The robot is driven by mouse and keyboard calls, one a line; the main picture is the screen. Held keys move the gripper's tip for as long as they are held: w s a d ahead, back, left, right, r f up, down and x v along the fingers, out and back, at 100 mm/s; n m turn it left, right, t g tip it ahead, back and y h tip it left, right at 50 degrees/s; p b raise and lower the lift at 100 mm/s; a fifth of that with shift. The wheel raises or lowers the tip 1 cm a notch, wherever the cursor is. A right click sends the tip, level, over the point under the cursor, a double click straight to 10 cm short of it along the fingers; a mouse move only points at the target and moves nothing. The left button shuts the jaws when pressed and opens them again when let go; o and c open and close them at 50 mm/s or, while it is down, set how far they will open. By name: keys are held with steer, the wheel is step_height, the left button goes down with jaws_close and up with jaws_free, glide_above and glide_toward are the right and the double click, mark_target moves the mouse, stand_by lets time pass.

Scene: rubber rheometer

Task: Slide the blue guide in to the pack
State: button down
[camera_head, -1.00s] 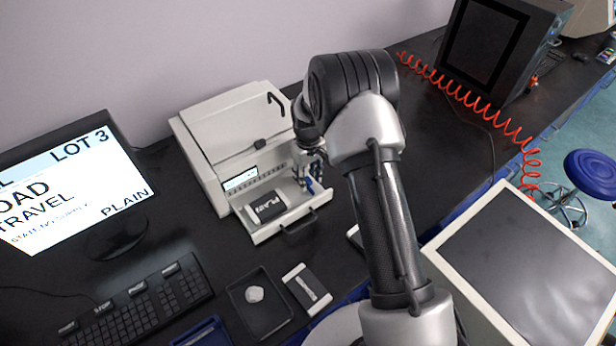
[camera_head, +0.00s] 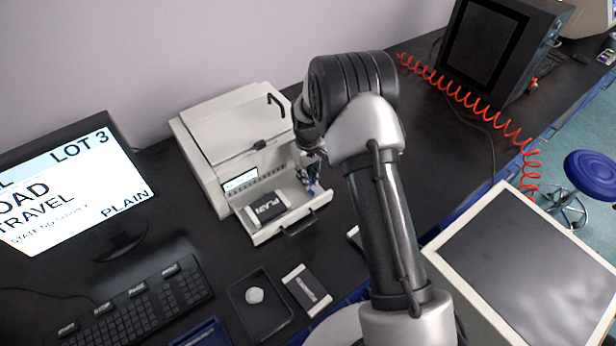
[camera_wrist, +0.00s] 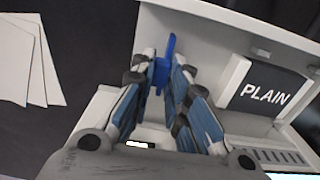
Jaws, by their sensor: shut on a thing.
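The blue guide (camera_wrist: 170,47) is an upright blue piece in the same drawer. My gripper (camera_wrist: 165,72) is shut on the guide, with a fingertip on each side of it. Bare drawer floor lies between the guide and the pack. In the head view my gripper (camera_head: 312,178) is at the drawer's right side and mostly hides the guide.
The white machine (camera_head: 232,130) stands behind the drawer, whose front has a dark handle (camera_head: 300,224). A black tray (camera_head: 236,297) with a white lump and another dark block (camera_head: 307,289) lie in front. A monitor (camera_head: 75,190) and keyboard (camera_head: 140,312) are at the left.

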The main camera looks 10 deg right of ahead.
steer(key=a, duration=0.1)
steer(key=s+a, duration=0.1)
steer(key=a, duration=0.1)
steer(key=s+a, duration=0.1)
steer(key=shift+a, duration=0.25)
steer(key=c, duration=1.6)
jaws_free()
steer(key=shift+w+d, duration=0.1)
steer(key=shift+o, duration=0.2)
step_height(320, 180, up, 12)
steer(key=shift+c, duration=0.4)
